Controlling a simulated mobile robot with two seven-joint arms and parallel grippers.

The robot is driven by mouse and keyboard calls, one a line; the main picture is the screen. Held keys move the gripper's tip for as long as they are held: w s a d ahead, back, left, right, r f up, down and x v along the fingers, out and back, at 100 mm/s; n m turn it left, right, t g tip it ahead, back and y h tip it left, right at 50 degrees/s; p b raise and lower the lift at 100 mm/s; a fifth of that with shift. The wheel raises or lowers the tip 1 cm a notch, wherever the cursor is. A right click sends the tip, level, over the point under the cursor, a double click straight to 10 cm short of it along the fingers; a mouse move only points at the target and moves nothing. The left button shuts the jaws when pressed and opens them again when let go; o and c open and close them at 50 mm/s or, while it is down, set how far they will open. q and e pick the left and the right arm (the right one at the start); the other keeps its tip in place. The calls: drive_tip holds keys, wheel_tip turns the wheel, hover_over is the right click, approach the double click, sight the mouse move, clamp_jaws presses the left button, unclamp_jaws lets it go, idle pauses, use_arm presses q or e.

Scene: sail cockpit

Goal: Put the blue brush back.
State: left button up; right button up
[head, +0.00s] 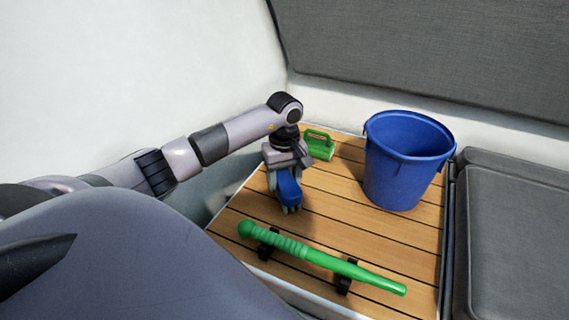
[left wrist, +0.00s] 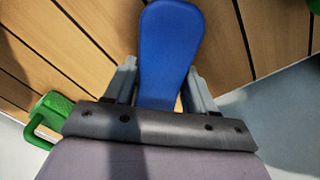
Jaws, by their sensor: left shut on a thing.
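The blue brush (head: 287,185) is in my left gripper (head: 290,207), over the slatted wooden deck between a green brush and a green club-shaped handle. In the left wrist view the brush (left wrist: 170,45) shows as a smooth, rounded blue shape between the two grey fingers (left wrist: 160,85), which are shut on it. Its lower end is close to the slats; I cannot tell whether it touches them. The gripper points down. My right gripper is not in view.
The slatted deck (head: 340,225) carries a blue bucket (head: 405,165) at the back right, a green brush with a handle (head: 319,147) at the back, and a green club-shaped handle (head: 320,258) on black holders in front. A grey cushion (head: 512,235) lies right. Slats left of the bucket are bare.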

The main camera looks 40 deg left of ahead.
sight(284, 178)
use_arm(q)
drive_tip(key=shift+f, duration=0.2)
drive_tip(key=o, duration=1.2)
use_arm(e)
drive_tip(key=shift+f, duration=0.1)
use_arm(q)
drive_tip(key=shift+r, duration=0.2)
drive_tip(key=shift+r, duration=0.35)
wheel_tip(284, 178, up, 11)
drive_tip(key=p, duration=0.3)
drive_tip(key=shift+r, duration=0.2)
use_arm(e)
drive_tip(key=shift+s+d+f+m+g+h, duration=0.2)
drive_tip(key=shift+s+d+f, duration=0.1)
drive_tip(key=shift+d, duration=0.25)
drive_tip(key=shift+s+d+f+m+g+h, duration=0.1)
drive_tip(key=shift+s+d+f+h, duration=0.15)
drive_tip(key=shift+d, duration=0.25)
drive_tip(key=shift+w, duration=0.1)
